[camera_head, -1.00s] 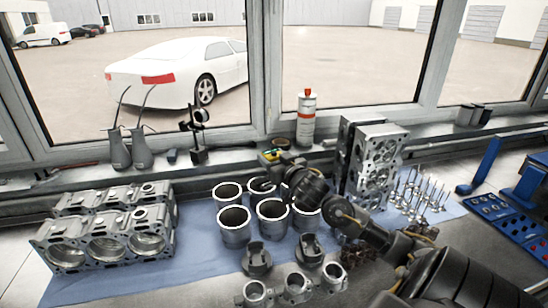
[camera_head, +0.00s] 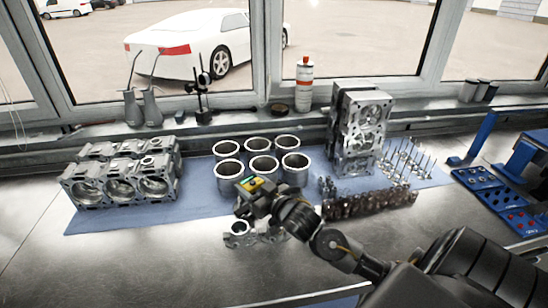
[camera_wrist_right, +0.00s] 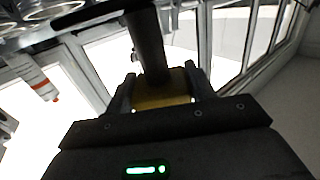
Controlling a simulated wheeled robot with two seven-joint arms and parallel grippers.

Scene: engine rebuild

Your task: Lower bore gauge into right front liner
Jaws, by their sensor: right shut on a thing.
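Metal cylinder liners stand in two rows on a blue mat. The right front liner (camera_head: 295,178) is upright, with its mouth open. My right gripper (camera_head: 250,192) is in front of the front row, overlapping the middle front liner (camera_head: 262,167) in the picture, left of the right front one. It is shut on the bore gauge (camera_head: 254,183), whose yellow body with a green patch shows at the fingers. In the right wrist view, the gauge's yellow part (camera_wrist_right: 162,95) sits between the fingers and a dark tube runs from it. My left gripper is out of view.
An engine block (camera_head: 120,188) stands left and cylinder heads (camera_head: 358,140) stand right of the liners. Small metal parts (camera_head: 240,232) lie before my gripper. The front left bench (camera_head: 130,260) is clear.

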